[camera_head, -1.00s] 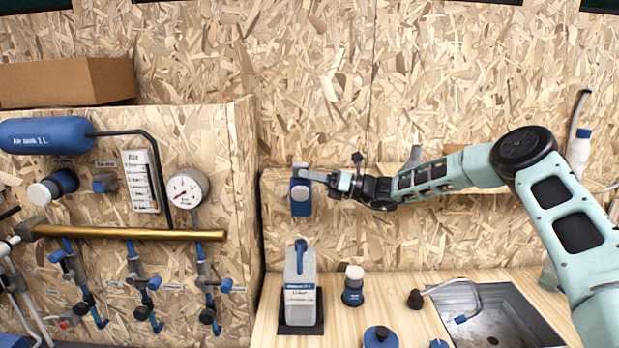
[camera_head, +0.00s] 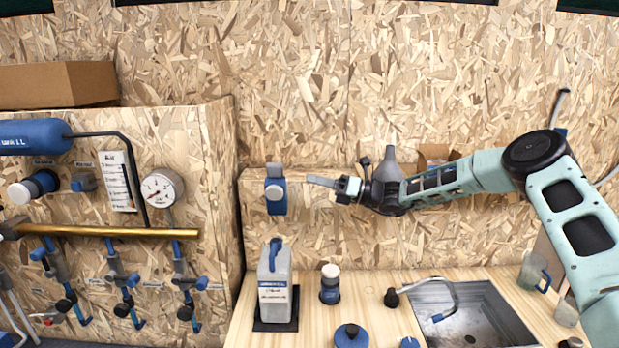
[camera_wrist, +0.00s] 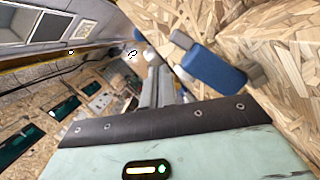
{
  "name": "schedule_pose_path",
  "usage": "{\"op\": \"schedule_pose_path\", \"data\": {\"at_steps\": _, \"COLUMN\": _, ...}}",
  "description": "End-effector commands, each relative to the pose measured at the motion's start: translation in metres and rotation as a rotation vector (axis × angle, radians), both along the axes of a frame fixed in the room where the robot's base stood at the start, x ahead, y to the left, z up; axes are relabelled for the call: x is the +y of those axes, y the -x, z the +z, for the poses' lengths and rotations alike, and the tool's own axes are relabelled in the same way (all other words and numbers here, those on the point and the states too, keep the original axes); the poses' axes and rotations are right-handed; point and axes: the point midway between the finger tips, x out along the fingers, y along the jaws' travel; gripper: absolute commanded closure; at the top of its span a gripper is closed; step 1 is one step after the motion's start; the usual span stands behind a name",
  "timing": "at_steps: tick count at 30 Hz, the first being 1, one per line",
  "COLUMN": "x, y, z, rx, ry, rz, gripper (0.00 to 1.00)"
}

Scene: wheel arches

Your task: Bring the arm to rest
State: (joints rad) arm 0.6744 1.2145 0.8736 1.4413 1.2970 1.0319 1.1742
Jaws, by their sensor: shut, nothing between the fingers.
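My gripper (camera_head: 322,182) is at the end of my pale green arm, in front of the chipboard wall in the middle of the head view. Its fingers are shut and empty, pointing left. A blue and grey wall device (camera_head: 276,190) is just left of the fingertips, with a small gap between them. In the wrist view, the fingers (camera_wrist: 158,85) show beyond the dark edge of my wrist, and the blue device (camera_wrist: 213,78) is to their right, apart from them.
Below stand a grey canister (camera_head: 274,285), a dark bottle with a white cap (camera_head: 330,284) and a sink (camera_head: 478,315). A grey funnel (camera_head: 389,170) and a cardboard box (camera_head: 437,155) are behind my arm. A pipe panel with a gauge (camera_head: 161,191) is at left.

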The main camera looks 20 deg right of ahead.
Motion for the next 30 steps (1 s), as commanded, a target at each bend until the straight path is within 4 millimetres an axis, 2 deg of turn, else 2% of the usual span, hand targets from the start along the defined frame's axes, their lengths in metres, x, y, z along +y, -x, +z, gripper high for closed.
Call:
{"op": "schedule_pose_path", "data": {"at_steps": 5, "x": 0.007, "y": 0.005, "z": -0.001, "rx": -0.009, "ry": 0.017, "rz": 0.017, "gripper": 1.00}}
{"op": "schedule_pose_path", "data": {"at_steps": 8, "x": 0.034, "y": 0.019, "z": -0.006, "rx": -0.046, "ry": 0.084, "rz": 0.071, "gripper": 1.00}}
{"op": "schedule_pose_path", "data": {"at_steps": 11, "x": 0.081, "y": 0.051, "z": -0.015, "rx": -0.132, "ry": 0.217, "rz": 0.179, "gripper": 1.00}}
{"op": "schedule_pose_path", "data": {"at_steps": 14, "x": 0.134, "y": 0.100, "z": -0.032, "rx": -0.269, "ry": 0.390, "rz": 0.330, "gripper": 1.00}}
{"op": "schedule_pose_path", "data": {"at_steps": 15, "x": 0.152, "y": 0.122, "z": -0.040, "rx": -0.332, "ry": 0.459, "rz": 0.396, "gripper": 1.00}}
{"op": "schedule_pose_path", "data": {"at_steps": 17, "x": 0.175, "y": 0.158, "z": -0.053, "rx": -0.440, "ry": 0.562, "rz": 0.502, "gripper": 1.00}}
{"op": "schedule_pose_path", "data": {"at_steps": 18, "x": 0.188, "y": 0.183, "z": -0.062, "rx": -0.520, "ry": 0.630, "rz": 0.577, "gripper": 1.00}}
{"op": "schedule_pose_path", "data": {"at_steps": 21, "x": 0.208, "y": 0.247, "z": -0.085, "rx": -0.744, "ry": 0.786, "rz": 0.777, "gripper": 1.00}}
{"op": "schedule_pose_path", "data": {"at_steps": 25, "x": 0.209, "y": 0.321, "z": -0.112, "rx": -1.057, "ry": 0.938, "rz": 1.032, "gripper": 1.00}}
{"op": "schedule_pose_path", "data": {"at_steps": 30, "x": 0.184, "y": 0.399, "z": -0.138, "rx": -1.489, "ry": 1.047, "rz": 1.357, "gripper": 1.00}}
